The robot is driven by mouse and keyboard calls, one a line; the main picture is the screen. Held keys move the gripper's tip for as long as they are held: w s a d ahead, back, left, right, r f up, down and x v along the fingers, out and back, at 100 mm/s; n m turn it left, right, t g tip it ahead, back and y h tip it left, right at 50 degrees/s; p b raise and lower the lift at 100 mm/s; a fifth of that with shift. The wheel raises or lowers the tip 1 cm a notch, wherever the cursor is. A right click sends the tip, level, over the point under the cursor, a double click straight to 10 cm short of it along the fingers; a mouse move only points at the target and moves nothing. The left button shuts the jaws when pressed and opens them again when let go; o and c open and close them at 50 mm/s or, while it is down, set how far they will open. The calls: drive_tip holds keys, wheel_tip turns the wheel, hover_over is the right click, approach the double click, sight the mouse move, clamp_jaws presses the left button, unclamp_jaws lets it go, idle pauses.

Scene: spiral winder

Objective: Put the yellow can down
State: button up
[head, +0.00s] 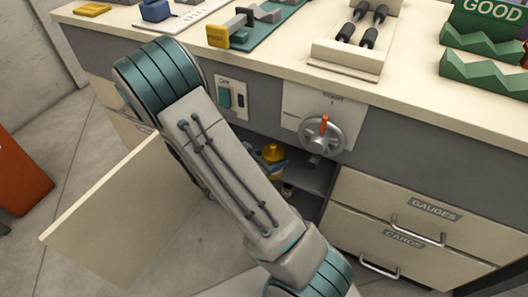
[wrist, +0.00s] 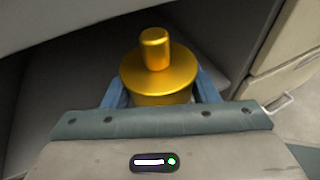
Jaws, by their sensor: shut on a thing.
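The yellow can (wrist: 158,75) is a shiny golden cylinder with a narrower knob on top. In the wrist view it sits upright between the two blue fingers of my gripper (wrist: 155,95), which is shut on it. In the head view the can (head: 273,152) and part of my gripper (head: 272,163) show beside my arm, in front of the open cabinet compartment (head: 308,178). My arm hides much of that area. I cannot tell whether the can's base touches the shelf.
An open cabinet door (head: 105,215) stands out at the left. A round handwheel with a red knob (head: 322,134) juts out above the compartment. Drawers labelled GAUGES (head: 433,210) and CARDS (head: 402,240) are to the right. The counter above holds several fixtures.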

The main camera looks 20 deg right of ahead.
drive_tip(key=w+d+b, duration=0.2)
drive_tip(key=w, duration=0.8)
drive_tip(key=f+b, duration=0.1)
drive_tip(key=f, duration=0.2)
drive_tip(key=f+b, duration=0.2)
drive_tip(key=f, duration=0.1)
drive_tip(key=shift+s+d+f, duration=0.15)
drive_tip(key=shift+s+f, duration=0.05)
drive_tip(key=shift+f, duration=0.1)
drive_tip(key=shift+w+f+b, duration=0.25)
drive_tip(key=shift+w+b, duration=0.05)
drive_tip(key=shift+b, duration=0.1)
drive_tip(key=shift+w+r, duration=0.1)
drive_tip(key=shift+f, duration=0.25)
drive_tip(key=o, duration=1.1)
drive_tip(key=shift+r, duration=0.1)
